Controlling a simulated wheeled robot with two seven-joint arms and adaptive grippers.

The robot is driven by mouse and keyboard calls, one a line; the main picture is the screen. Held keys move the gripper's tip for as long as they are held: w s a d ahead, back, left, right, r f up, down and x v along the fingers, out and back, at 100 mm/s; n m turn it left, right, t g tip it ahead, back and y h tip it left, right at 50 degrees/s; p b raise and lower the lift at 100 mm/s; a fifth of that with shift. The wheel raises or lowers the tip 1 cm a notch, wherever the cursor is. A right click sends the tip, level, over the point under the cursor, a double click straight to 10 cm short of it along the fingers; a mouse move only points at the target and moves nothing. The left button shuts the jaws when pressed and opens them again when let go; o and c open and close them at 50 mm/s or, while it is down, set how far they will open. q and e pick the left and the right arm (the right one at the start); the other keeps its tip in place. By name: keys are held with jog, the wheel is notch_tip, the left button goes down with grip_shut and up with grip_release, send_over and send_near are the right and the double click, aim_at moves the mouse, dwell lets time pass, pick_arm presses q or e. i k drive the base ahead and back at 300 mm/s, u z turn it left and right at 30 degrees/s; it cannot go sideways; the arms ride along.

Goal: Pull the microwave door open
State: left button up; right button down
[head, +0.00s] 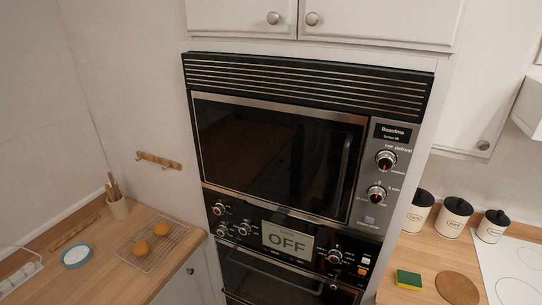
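The microwave (310,140) is built into the wall unit in the middle of the head view, above an oven. Its dark glass door (270,150) is shut flush in its frame. A vertical bar handle (346,168) is on the right side of the door. To its right is a control panel with two knobs, the upper knob (386,159) and the lower knob (376,194). Neither of my grippers is in the head view, and nothing touches the handle.
The oven (272,277) below has a display reading OFF. The left counter holds a cooling rack (153,262) with two round baked items and a utensil cup (118,207). The right counter holds canisters (453,217), a sponge (408,280) and a round board (457,288). White cupboards (380,22) hang above.

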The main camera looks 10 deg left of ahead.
aim_at(303, 158)
jog(key=z, duration=0.55)
jog(key=k, duration=1.3)
jog(key=u, duration=0.1)
jog(key=i, duration=0.5)
jog(key=u, duration=0.85)
jog(key=i, duration=0.6)
jog(key=u, duration=0.1)
